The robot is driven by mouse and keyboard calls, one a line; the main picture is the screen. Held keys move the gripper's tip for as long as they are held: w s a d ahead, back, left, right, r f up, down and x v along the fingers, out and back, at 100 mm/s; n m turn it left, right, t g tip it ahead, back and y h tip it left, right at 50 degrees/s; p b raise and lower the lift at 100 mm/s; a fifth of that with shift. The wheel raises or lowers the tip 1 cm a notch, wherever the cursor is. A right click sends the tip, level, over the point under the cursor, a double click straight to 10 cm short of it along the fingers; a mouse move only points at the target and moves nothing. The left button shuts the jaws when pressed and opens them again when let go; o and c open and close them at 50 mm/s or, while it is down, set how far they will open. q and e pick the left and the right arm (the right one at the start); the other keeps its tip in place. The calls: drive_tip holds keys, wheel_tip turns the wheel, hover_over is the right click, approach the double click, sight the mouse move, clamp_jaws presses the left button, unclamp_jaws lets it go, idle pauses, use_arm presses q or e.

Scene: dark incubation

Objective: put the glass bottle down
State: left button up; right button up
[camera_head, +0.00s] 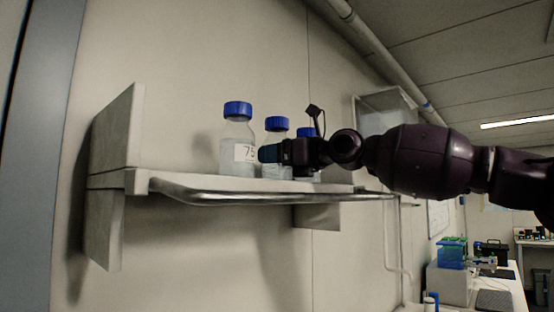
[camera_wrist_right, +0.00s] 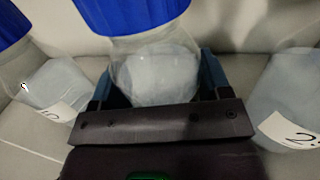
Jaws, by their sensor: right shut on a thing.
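The glass bottle (camera_head: 277,127) with a blue cap is the middle one of three on the wall shelf (camera_head: 170,186). My right gripper (camera_head: 269,153) reaches in from the right and is shut on it. In the right wrist view the bottle (camera_wrist_right: 155,72) sits between the two blue fingers, its cap toward the top of the picture. It looks upright in the head view. Its base is partly hidden, so I cannot tell whether it touches the shelf. My left gripper is not in view.
A similar bottle (camera_head: 237,132) labelled 75 stands close on the left, and another (camera_head: 306,133) is partly hidden on the right. A metal rail (camera_head: 230,198) runs along the shelf's front edge. A bench with lab items (camera_head: 452,255) stands far right.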

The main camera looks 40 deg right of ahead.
drive_tip(key=shift+f, duration=0.1)
drive_tip(key=o, duration=1.2)
